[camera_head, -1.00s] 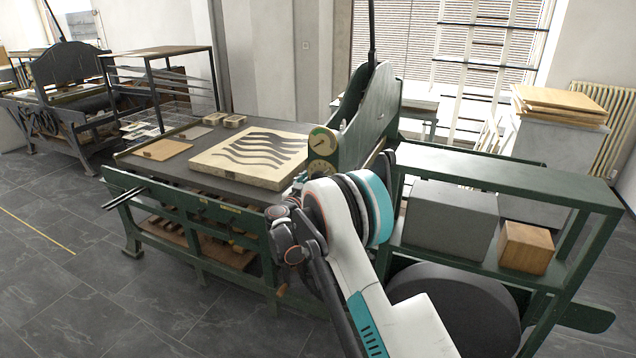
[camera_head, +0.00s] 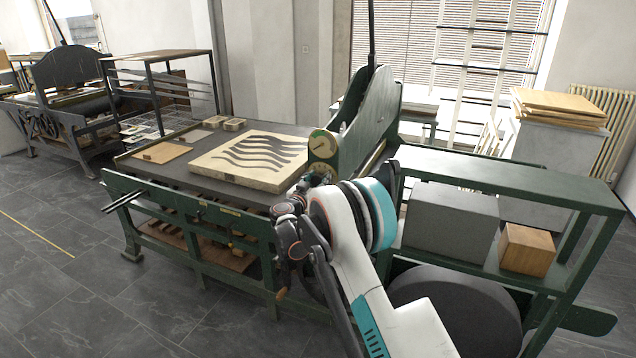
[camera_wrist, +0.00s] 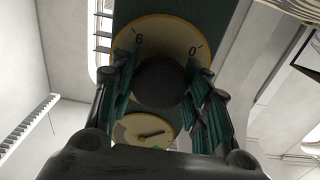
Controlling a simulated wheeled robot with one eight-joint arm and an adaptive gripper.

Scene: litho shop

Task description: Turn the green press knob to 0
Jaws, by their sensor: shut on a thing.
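The green press (camera_head: 375,115) stands at the centre of the head view, with two cream dials on its near side. The upper dial (camera_head: 323,144) is clear to see. My gripper (camera_head: 322,178) is at the lower dial (camera_head: 321,168) and partly covers it. In the wrist view my gripper (camera_wrist: 165,90) is shut around a dark round knob (camera_wrist: 162,82), one finger on each side. The gripped dial (camera_wrist: 163,36) shows marks that look like 6 and 0. The knob's pointer is hidden and its green colour does not show clearly. The other dial (camera_wrist: 145,131) has a visible pointer.
A pale stone slab (camera_head: 235,175) with dark wavy lines lies on the press bed left of my gripper. A green shelf (camera_head: 500,180) with a grey box (camera_head: 450,217) and a wooden block (camera_head: 526,250) stands right of my arm. Open floor lies at the left.

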